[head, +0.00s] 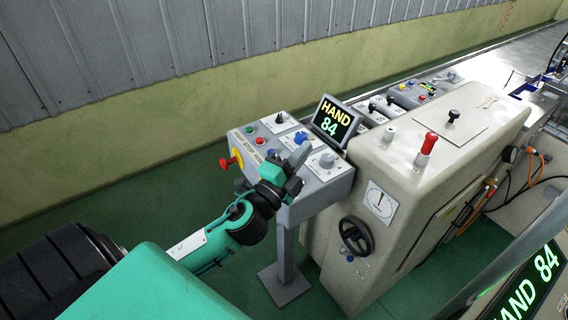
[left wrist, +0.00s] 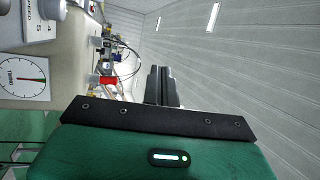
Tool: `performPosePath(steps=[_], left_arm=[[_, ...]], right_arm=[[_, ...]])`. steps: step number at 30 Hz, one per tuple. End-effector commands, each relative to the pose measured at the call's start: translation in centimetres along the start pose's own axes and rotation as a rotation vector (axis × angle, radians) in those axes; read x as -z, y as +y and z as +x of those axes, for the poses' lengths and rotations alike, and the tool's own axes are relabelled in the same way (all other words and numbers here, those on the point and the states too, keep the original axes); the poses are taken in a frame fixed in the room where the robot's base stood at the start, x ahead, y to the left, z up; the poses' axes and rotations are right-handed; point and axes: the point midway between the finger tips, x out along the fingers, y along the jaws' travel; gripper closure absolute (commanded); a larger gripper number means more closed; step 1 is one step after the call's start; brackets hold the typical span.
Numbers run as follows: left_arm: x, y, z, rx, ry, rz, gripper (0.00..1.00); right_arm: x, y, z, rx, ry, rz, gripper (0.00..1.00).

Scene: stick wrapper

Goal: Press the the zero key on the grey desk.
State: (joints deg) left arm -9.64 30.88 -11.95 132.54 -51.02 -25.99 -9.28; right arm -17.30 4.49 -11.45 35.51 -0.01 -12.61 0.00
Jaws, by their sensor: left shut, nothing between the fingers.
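The grey desk (head: 331,174) is a sloped control panel on a post, with several small keys and knobs on top. They include a green key (head: 250,130), a red key (head: 261,140) and a blue knob (head: 300,138). The lettering is too small to tell which key is the zero key, and my gripper hides part of the panel. My left gripper (head: 300,155) is shut and empty, over the desk's front part; contact cannot be told. Its closed dark fingers show in the left wrist view (left wrist: 163,86). My right gripper is not in view.
A screen (head: 333,121) on the desk reads HAND 84. A red knob on yellow (head: 231,160) sticks out at the desk's left end.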

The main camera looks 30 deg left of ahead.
Motion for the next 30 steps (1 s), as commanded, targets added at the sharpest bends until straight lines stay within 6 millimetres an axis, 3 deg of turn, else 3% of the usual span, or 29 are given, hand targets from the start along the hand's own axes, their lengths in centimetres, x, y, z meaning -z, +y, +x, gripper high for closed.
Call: performPosePath(steps=[3,7,12,16,20,23,30], left_arm=[[2.6,-2.5,1.6,0.105,0.191,0.222,1.00],[5.4,-3.6,2.2,0.189,0.393,0.474,1.00],[7.8,-3.2,2.4,0.251,0.644,0.825,1.00],[7.9,-1.6,2.3,0.254,0.823,1.102,1.00],[6.3,0.3,2.5,0.211,0.984,1.386,1.00],[3.7,1.6,3.0,0.142,1.094,1.607,1.00],[-4.9,2.3,4.2,-0.129,1.276,2.049,1.00]], right_arm=[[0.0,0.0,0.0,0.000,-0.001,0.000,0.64],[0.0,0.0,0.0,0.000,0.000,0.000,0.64],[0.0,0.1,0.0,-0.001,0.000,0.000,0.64],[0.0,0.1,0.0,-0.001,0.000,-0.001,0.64],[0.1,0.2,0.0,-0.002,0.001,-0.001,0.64],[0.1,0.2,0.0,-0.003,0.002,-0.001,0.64],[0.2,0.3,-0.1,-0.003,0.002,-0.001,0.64]])
